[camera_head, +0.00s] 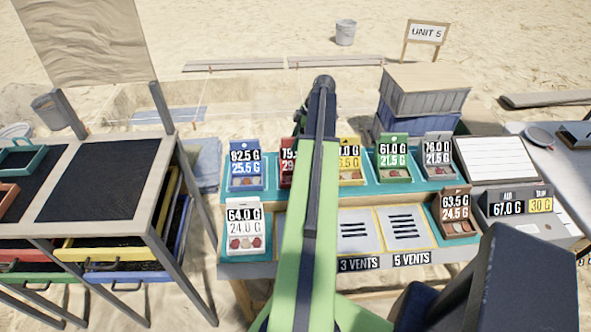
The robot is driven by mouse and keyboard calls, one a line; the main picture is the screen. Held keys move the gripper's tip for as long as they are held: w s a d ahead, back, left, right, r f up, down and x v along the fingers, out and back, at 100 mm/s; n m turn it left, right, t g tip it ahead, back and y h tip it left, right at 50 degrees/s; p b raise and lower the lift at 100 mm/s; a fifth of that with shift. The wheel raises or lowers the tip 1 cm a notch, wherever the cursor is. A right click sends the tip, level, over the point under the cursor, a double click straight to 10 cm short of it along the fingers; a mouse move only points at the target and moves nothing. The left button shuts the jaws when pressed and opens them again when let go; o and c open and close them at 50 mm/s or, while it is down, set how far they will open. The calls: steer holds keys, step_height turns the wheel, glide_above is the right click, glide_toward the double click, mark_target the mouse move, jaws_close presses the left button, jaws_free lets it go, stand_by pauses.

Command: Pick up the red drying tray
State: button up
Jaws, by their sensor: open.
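The red drying tray (285,181) stands in the back row of the stall table, between the blue tray (246,183) and the yellow tray (351,179). Its upright label starts with "79"; my green arm hides its right part. My arm reaches up the middle of the picture, over the table. My gripper (301,119) shows only as a dark part beside the arm's far end, above the red tray in the picture. It is open and apart from the tray as far as I can see; its fingertips are mostly hidden.
Green (393,175) and grey (438,168) trays stand to the right in the back row. A white tray (247,242) and a brown tray (455,228) stand in front. A scale (530,222) is at right, stacked crates (425,92) behind, and a sieve table (153,190) at left.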

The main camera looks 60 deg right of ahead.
steer(key=shift+f, duration=0.2)
stand_by(0.5)
jaws_close()
stand_by(0.3)
stand_by(1.2)
